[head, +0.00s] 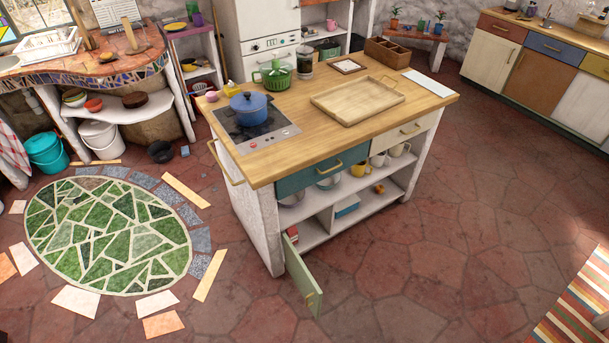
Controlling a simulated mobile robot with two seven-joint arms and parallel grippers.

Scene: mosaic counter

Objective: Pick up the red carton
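A small red thing (292,235), likely the red carton, sits in the lower left compartment of the kitchen island (257,205). Only part of it shows; the frame of the island hides the rest. The small green door (304,277) in front of that compartment stands open, swung out over the floor. Neither of my grippers shows in the head view.
The island top holds a blue pot (249,108) on a hob, a wooden tray (357,101) and a green pot (274,75). Tiled floor (430,255) is clear in front and to the right. A striped rug (577,310) lies at right.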

